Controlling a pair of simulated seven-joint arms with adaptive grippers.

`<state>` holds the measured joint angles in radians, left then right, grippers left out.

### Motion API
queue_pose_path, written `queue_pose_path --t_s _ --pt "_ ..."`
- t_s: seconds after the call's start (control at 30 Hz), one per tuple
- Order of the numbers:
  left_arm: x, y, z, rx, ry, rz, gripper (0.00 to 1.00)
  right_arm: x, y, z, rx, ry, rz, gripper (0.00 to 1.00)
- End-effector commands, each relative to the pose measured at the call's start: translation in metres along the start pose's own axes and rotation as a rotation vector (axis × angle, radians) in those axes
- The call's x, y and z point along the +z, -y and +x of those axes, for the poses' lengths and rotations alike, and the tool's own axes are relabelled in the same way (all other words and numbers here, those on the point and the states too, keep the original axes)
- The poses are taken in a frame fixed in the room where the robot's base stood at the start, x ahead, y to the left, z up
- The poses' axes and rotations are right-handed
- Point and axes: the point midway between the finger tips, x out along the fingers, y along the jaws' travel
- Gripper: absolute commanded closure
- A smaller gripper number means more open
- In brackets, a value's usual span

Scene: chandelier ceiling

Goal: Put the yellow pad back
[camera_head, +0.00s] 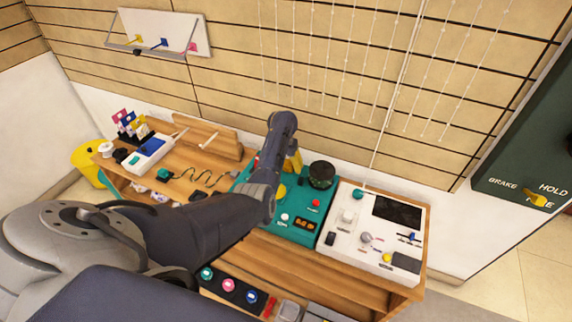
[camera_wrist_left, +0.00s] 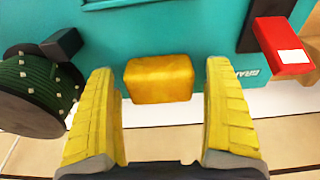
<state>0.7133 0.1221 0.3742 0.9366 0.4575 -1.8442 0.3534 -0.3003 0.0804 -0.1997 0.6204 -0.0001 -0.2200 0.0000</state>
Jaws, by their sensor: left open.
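The yellow pad (camera_wrist_left: 159,79) is a small rounded block against the edge of the teal panel (camera_wrist_left: 150,30) in the left wrist view. My left gripper (camera_wrist_left: 161,115) is open, with one yellow ribbed finger on each side of the pad and a gap on both sides. I cannot tell how deep the fingers reach along it. In the head view my left gripper (camera_head: 293,162) is over the back of the teal panel (camera_head: 300,233), and my arm hides part of the panel. I cannot make out the pad there. My right gripper is not in view.
A dark green drum (camera_head: 321,175) stands on the teal panel beside my gripper. A red block with a white label (camera_wrist_left: 283,46) is on the other side. A white console (camera_head: 345,262) adjoins on the right.

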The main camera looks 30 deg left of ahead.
Motion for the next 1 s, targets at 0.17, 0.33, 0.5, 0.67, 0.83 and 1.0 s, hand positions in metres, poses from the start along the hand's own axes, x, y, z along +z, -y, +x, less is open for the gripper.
queue_pose_path --t_s 0.17,0.33,0.5,0.67,0.83,1.0 --pt "-0.001 0.0 -0.003 0.0 0.0 0.001 0.14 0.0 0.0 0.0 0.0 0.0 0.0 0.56" --pt "-0.002 -0.001 -0.019 0.001 -0.003 0.001 0.14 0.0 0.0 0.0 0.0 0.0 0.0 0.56" --pt "-0.002 -0.002 -0.049 0.002 -0.005 -0.001 0.14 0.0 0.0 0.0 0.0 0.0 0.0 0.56" --pt "-0.001 -0.001 -0.077 0.002 -0.004 0.0 0.14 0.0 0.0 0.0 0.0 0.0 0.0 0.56" --pt "-0.001 -0.001 -0.102 0.002 -0.004 0.0 0.14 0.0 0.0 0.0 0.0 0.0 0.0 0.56" --pt "-0.001 -0.001 -0.117 0.0 -0.002 0.0 0.14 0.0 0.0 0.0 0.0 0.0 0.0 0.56"
